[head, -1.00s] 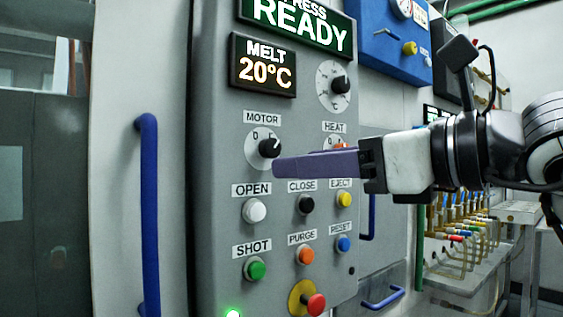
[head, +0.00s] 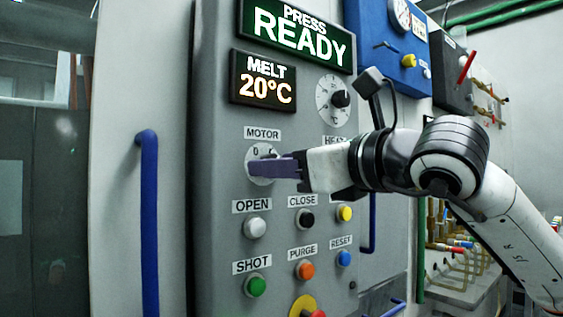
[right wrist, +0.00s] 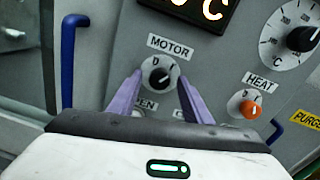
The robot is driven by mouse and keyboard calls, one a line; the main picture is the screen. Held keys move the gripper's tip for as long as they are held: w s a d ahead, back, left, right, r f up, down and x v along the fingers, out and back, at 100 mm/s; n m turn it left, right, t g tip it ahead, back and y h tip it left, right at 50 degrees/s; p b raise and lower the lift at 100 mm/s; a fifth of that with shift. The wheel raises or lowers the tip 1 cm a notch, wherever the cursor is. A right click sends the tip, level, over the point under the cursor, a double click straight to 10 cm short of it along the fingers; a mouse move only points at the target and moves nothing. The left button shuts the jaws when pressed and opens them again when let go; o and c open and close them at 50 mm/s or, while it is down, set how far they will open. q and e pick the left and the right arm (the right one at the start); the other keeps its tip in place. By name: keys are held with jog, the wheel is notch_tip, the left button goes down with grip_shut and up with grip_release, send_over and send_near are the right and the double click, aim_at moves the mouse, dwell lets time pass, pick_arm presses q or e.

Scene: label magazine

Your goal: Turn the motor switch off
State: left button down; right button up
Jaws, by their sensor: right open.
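The motor switch is a black knob on a white round dial (head: 262,153) under the MOTOR label on the grey panel. In the head view my right gripper (head: 256,167) covers the knob. In the right wrist view the knob (right wrist: 160,74) shows between my two purple fingers, with a gap on each side. The fingers are open, one left and one right of it. A pale mark shows on the knob, but its exact direction is hard to read. My left gripper is not in view.
The orange HEAT knob (right wrist: 244,106) is right of the motor switch. The white OPEN button (head: 255,227) and black CLOSE button (head: 305,218) sit below. A blue handle (head: 148,225) stands to the left. The READY display (head: 298,36) is above.

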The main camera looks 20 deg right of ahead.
jog(key=c, duration=1.1)
jog(key=shift+o, duration=0.2)
jog(key=shift+n, duration=0.3)
jog(key=shift+a+n+b, duration=0.1)
jog(key=shift+n+b, duration=0.25)
jog(key=shift+n, duration=6.25)
